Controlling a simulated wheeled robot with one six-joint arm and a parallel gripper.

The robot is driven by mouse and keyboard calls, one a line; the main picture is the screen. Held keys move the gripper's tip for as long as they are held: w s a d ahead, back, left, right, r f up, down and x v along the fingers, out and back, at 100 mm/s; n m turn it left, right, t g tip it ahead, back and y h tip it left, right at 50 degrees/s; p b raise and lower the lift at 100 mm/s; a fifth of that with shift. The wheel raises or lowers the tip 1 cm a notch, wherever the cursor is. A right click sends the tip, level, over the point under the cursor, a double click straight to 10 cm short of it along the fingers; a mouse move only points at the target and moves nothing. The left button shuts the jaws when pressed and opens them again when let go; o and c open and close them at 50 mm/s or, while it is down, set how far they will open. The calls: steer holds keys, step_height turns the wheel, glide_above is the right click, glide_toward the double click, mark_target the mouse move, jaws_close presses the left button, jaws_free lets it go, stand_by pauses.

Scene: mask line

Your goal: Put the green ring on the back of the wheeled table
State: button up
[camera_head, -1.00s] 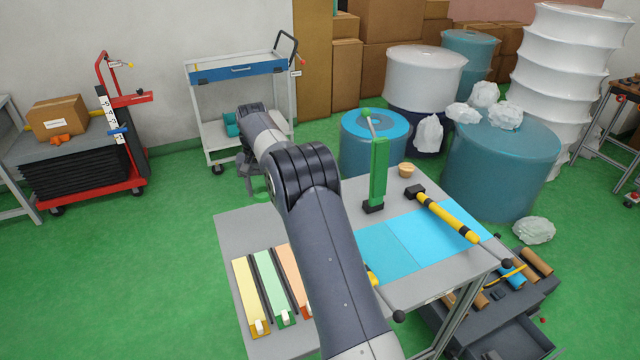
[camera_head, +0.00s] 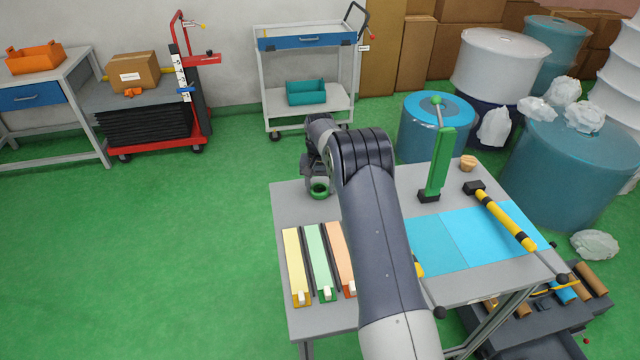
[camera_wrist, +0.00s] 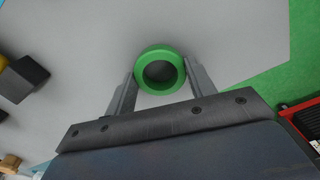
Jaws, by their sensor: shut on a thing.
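The green ring (camera_head: 319,189) is held in my gripper (camera_wrist: 160,75). In the wrist view the ring (camera_wrist: 144,80) sits upright to the camera as a circle, with one finger against each side. In the head view the ring shows just below my wrist, over the back left part of the grey work table (camera_head: 292,205); its height above the top is unclear. A red-framed lift table on wheels (camera_head: 122,92) with black bellows stands far left. A grey wheeled cart (camera_head: 258,75) with a blue drawer stands behind my gripper.
A cardboard box (camera_head: 133,74) and orange pieces lie on the lift table. A teal bin (camera_head: 306,92) is on the cart's lower shelf. Green floor at left is clear.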

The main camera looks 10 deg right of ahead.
steer(key=o, duration=1)
steer(key=shift+f, duration=0.1)
steer(key=shift+c, duration=0.2)
step_height(320, 180, up, 12)
steer(key=b, duration=0.1)
steer(key=shift+s, duration=0.1)
